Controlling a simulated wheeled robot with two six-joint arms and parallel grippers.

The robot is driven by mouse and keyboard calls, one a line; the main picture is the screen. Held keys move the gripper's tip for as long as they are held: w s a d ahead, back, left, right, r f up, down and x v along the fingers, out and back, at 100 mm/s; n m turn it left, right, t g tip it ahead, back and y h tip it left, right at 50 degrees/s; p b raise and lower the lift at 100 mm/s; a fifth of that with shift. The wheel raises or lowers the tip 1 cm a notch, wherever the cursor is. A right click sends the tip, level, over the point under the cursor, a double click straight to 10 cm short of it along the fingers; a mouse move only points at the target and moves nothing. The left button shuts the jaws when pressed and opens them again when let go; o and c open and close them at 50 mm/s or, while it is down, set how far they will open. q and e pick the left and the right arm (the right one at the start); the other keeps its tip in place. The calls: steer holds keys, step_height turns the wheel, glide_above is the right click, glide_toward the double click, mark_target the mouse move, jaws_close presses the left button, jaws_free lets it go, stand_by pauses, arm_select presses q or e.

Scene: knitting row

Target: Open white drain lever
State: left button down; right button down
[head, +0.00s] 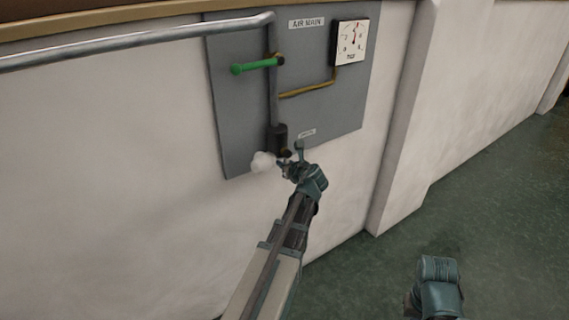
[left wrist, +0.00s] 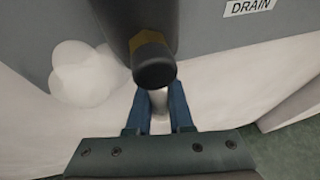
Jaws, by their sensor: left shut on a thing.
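The white drain lever (left wrist: 159,105) is a pale bar below the dark round end of the drain valve (left wrist: 153,65) in the left wrist view. My left gripper (left wrist: 160,98) is shut on it, one blue finger on each side. In the head view my left gripper (head: 291,167) is at the bottom of the grey panel, just under the black drain fitting (head: 277,138), and hides the lever. My right gripper (head: 438,285) shows only in part at the lower right, away from the panel; its jaws cannot be made out.
A white puff (head: 264,161) hangs beside the drain fitting. Above are a green lever (head: 257,66), a pressure gauge (head: 352,43) and a brass tube (head: 309,90) on the grey panel (head: 235,110). A wall pillar (head: 398,130) stands right; green floor (head: 480,200) is clear.

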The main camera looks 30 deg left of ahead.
arm_select(q)
steer(key=c, duration=0.8)
jaws_free()
steer(key=p+v, duration=0.5)
steer(key=v, duration=0.8)
steer(key=shift+s+d, duration=0.3)
steer(key=s+d+f+n+g+h+p, duration=0.1)
steer(key=s+d+n, duration=0.4)
steer(key=d, duration=0.5)
steer(key=s+d+f+n+g+h+p, duration=0.2)
steer(key=s+d+n+g+h+p, duration=0.2)
steer(key=d+n, duration=0.5)
steer(key=s+d+f+n+g+h+p, duration=0.2)
steer(key=s+d+n+h, duration=0.3)
steer(key=d, duration=0.6)
steer(key=shift+s+d+n+p, duration=0.15)
steer(key=shift+s+n+p, duration=0.3)
steer(key=shift+s, duration=0.2)
steer(key=shift+s+d+n+p, duration=0.15)
steer(key=shift+s+n+p, duration=0.2)
steer(key=shift+s+n, duration=0.25)
